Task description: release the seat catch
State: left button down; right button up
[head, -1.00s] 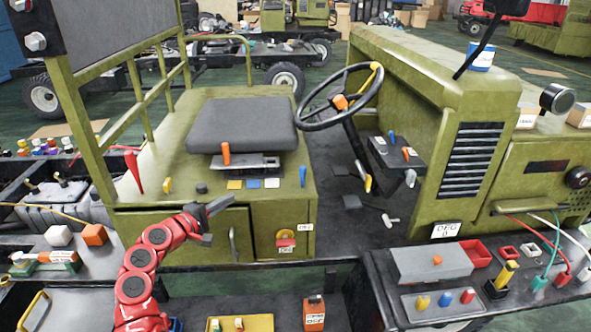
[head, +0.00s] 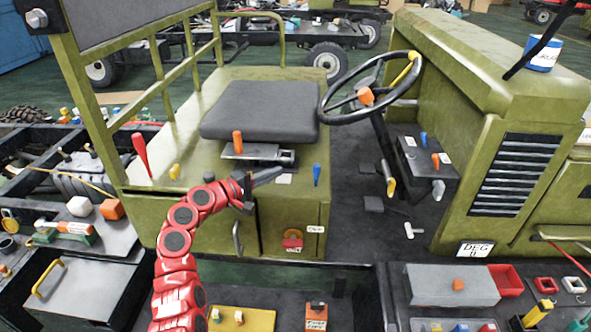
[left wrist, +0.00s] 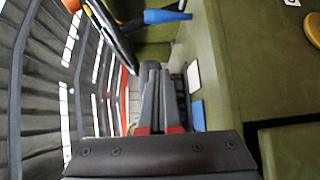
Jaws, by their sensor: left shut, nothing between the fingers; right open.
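The grey seat (head: 262,110) is on the olive vehicle deck. An orange-tipped lever (head: 238,142) stands upright on a dark metal mount (head: 252,155) below the seat's front edge; it looks like the seat catch. My left gripper (head: 272,175), on the red arm, is shut and empty, pointing right just in front of the mount. It hides part of the deck edge; I cannot tell if it touches anything. Its closed fingers (left wrist: 158,98) fill the middle of the left wrist view, the deck panel to their right. My right gripper is not in view.
A red lever (head: 141,153) and a yellow knob (head: 175,171) stand left on the deck, a blue lever (head: 316,173) on the right. The blue lever also shows in the left wrist view (left wrist: 165,15). The steering wheel (head: 370,95) is at the right.

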aim_at(316, 176)
pick_arm(q)
jog(key=p+x, duration=0.1)
jog(key=x, duration=0.7)
jog(key=shift+d, duration=0.15)
jog(key=shift+x, duration=0.9)
jog(key=shift+s+d+r+p, duration=0.1)
jog(key=shift+s+r+p, duration=0.1)
jog(key=shift+p, duration=0.4)
jog(key=shift+s+d+r+p, duration=0.15)
jog(key=shift+s+d+p, duration=0.25)
jog(key=shift+s+p, duration=0.5)
jog(key=shift+s+d+p, duration=0.35)
jog(key=shift+s+p, duration=0.3)
jog(key=shift+p, duration=0.05)
